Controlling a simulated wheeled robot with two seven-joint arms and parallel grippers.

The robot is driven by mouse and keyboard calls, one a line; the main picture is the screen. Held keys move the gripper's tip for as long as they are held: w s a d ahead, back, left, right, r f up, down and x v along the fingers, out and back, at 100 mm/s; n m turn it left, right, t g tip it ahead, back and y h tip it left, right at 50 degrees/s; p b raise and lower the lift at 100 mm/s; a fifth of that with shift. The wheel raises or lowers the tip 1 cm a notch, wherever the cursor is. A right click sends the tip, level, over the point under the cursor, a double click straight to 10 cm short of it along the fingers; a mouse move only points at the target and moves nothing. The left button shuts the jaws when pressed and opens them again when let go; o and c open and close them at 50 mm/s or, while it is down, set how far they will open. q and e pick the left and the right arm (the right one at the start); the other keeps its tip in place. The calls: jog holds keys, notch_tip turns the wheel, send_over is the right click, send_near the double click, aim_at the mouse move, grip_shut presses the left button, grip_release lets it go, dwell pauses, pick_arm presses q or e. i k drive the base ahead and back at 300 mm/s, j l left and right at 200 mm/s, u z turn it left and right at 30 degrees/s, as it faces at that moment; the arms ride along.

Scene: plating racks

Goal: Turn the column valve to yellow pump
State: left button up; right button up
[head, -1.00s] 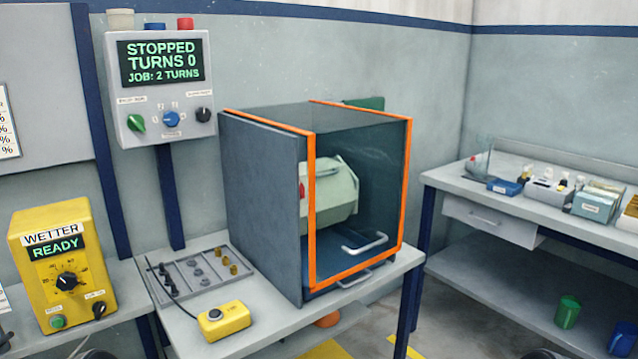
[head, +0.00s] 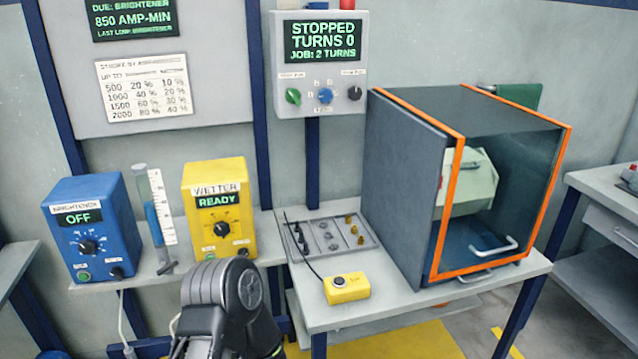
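A clear measuring column (head: 151,212) with blue liquid in its lower part and a white scale strip stands between two pump boxes. At its foot is a small dark part (head: 167,267) that may be the valve; which way it points is too small to tell. The yellow pump (head: 218,206), labelled WETTER, reads READY and stands right of the column. The blue pump (head: 90,228), labelled BRIGHTENER, reads OFF and stands left of it. A black link of one of my arms rises at the bottom, before the yellow pump's bench. Neither gripper shows.
A grey control box (head: 320,62) reads STOPPED, TURNS 0. An orange-framed cabinet (head: 456,200) stands on the right table, with a parts tray (head: 328,238) and a yellow button box (head: 346,287) beside it. A dosing chart (head: 144,87) hangs above the pumps.

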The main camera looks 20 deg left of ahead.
aim_at(167, 268)
jog(key=u, duration=1.7)
